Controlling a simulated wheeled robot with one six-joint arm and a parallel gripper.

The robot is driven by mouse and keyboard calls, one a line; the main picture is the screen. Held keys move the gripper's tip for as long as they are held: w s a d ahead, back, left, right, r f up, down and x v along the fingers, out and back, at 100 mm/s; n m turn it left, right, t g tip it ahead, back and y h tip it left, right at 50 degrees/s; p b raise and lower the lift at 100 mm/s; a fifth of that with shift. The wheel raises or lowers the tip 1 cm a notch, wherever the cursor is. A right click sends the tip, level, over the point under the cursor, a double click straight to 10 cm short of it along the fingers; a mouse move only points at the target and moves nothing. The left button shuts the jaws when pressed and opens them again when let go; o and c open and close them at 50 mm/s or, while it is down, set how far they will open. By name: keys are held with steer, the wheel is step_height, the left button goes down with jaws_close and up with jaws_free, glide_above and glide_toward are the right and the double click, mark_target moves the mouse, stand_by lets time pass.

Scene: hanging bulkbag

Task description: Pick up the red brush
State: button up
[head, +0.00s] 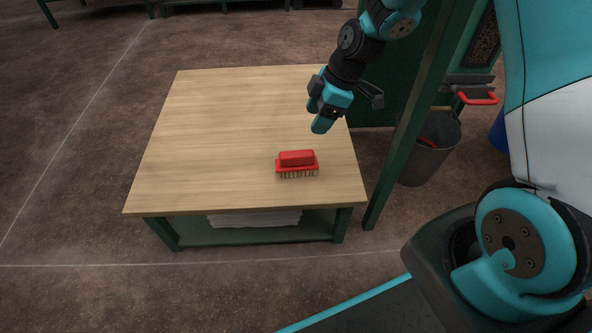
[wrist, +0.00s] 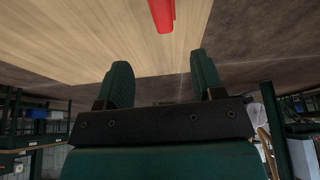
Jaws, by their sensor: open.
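The red brush (head: 297,160) lies bristles down on the wooden table, near its front right edge. It has a red block handle and pale bristles. In the wrist view a red part of the brush (wrist: 162,18) shows at the top edge, beyond the fingers; the rest is out of frame. My gripper (head: 317,116) is above the table, behind and slightly right of the brush in the head view, apart from it. In the wrist view the two fingers of my gripper (wrist: 161,80) are spread with nothing between them.
The wooden table (head: 215,130) is otherwise bare, with free room left of the brush. A green post (head: 405,135) stands close to the table's right side. A dark bucket (head: 428,155) is beyond it. White material (head: 255,219) lies on the shelf under the table.

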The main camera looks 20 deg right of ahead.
mark_target(297, 153)
steer(key=b+x, duration=0.3)
steer(key=x, duration=0.5)
steer(key=b+x, duration=0.2)
steer(key=x, duration=0.1)
steer(key=b+x, duration=0.2)
steer(key=shift+s+d+f, duration=0.1)
steer(key=shift+s+f, duration=0.05)
steer(key=shift+s, duration=0.05)
steer(key=c, duration=1.1)
